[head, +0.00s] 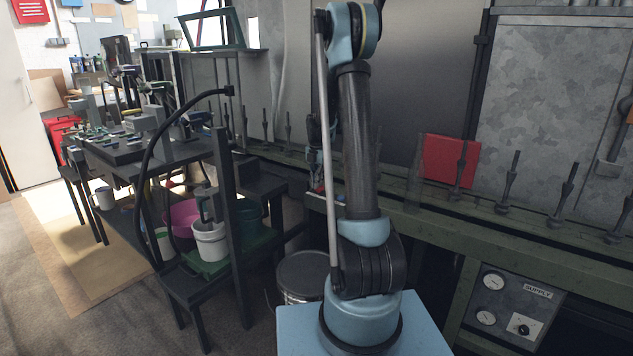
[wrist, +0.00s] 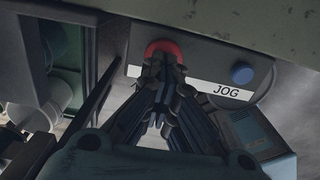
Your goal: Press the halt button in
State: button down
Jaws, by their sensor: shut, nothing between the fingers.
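A red button (wrist: 164,46) shows at the top middle of the wrist view, on a grey control box (wrist: 205,62). My gripper (wrist: 160,62) is shut and empty, with its fingertips right at the red button and covering its lower part. Whether they touch it, and whether it is pressed in, I cannot tell. A white label strip reads JOG (wrist: 226,91) beside a blue button (wrist: 242,73); the rest of the strip is hidden behind the fingers. In the head view my gripper is mostly hidden behind my arm, at the bench's front edge.
A green bench rail (head: 530,232) with several upright spindles runs along the machine. A red panel (head: 449,161) stands behind it. A supply panel with gauges (head: 507,307) is below right. A dark rack with buckets (head: 210,240) and a lidded drum (head: 303,272) stand left.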

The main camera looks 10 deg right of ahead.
jog(key=shift+s+f, duration=0.2)
jog(key=shift+s, duration=0.1)
jog(key=shift+r, duration=0.1)
jog(key=shift+w+r, duration=0.2)
jog(key=shift+w, duration=0.25)
notch_tip(320, 180, up, 14)
jog(key=shift+s+f, duration=0.2)
jog(key=shift+s, duration=0.2)
